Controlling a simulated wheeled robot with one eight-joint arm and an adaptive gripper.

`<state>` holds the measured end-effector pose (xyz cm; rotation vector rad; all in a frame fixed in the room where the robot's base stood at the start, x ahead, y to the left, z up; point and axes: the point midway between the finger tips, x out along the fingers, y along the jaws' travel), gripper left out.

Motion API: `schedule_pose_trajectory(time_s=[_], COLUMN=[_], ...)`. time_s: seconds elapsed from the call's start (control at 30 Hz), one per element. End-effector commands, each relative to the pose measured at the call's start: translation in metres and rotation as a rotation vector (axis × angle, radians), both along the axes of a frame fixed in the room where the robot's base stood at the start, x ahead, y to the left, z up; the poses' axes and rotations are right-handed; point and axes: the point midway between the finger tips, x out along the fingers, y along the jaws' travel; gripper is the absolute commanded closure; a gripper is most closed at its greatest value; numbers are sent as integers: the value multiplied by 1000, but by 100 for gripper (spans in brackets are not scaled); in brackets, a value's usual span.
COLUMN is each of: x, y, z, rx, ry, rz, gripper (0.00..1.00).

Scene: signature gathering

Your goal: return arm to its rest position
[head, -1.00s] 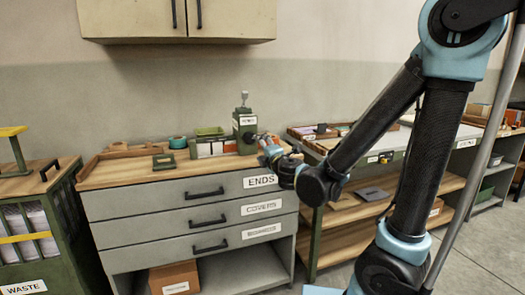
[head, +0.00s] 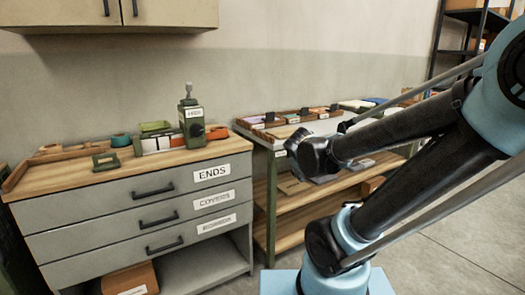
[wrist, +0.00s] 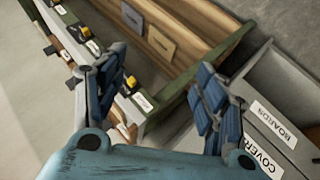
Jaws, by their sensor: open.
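My gripper (wrist: 160,78) is open and empty in the wrist view, its two blue-grey fingers spread apart with nothing between them. Beyond the fingers is the open-sided workbench with shelves (wrist: 185,15), with the drawer cabinet (wrist: 275,85) at the right. In the head view my arm reaches in from the right, bent low, with its wrist in front of the near left end of the workbench (head: 262,205). The fingers are mostly hidden there behind the wrist.
The grey drawer cabinet (head: 140,195) carries a green stamping device (head: 192,122), a tape roll (head: 121,140) and small green trays. Wooden compartments (head: 290,118) line the workbench top. A tall dark rack (head: 455,40) stands at the back right. Grey floor lies open at the right.

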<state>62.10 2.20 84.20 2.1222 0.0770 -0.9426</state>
Motion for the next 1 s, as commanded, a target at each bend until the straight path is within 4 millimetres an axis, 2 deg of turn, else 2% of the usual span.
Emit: schedule_pose_trajectory(time_s=[0.03, 0.1, 0.2, 0.4, 0.5, 0.7, 1.0], x=[-17, -40, -74, -141, -165, -188, -190], y=[-15, -28, -40, -41, -34, -23, -22], z=[-10, -23, -40, -67, -74, -79, -79], rx=[45, 113, 213, 415, 497, 582, 589], ry=[47, 111, 205, 378, 442, 507, 513], rz=[-65, -146, -256, -442, -500, -553, -557], gripper=[35, 35, 35, 35, 35, 35, 35])
